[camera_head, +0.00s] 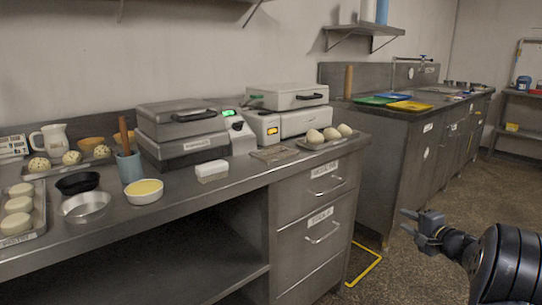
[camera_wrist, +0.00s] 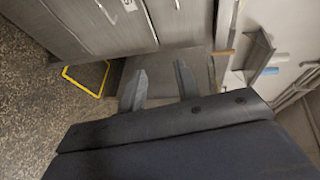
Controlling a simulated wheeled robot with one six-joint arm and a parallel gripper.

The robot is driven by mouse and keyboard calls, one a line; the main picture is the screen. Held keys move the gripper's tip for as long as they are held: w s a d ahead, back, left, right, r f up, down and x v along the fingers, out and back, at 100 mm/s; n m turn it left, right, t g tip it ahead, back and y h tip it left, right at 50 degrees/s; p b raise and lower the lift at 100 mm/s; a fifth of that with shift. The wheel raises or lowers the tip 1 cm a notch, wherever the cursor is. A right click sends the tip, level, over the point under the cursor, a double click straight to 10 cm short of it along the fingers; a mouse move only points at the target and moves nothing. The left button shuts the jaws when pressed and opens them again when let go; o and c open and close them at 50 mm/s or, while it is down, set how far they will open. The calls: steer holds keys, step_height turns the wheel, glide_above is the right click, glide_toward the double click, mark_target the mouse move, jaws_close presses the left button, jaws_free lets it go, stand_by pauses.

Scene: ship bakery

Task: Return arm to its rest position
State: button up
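My gripper (camera_head: 408,222) is at the lower right of the head view, over open floor in front of the steel counters. It touches nothing. In the wrist view the two fingers of my gripper (camera_wrist: 160,82) stand apart with an empty gap between them. The black arm behind it fills the lower right corner of the head view.
A steel counter (camera_head: 235,190) holds waffle irons, bowls and dough balls, with drawers (camera_head: 322,225) at its right end. A second counter (camera_head: 400,150) carries colored boards. A yellow floor marking (camera_head: 366,272) lies below. A shelf rack (camera_head: 515,115) stands far right. The floor (camera_head: 415,275) is clear.

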steer(key=s+d+p, duration=0.4)
steer(key=s+d, duration=0.5)
steer(key=s, duration=0.2)
steer(key=shift+p, duration=0.4)
steer(key=shift+w, duration=0.1)
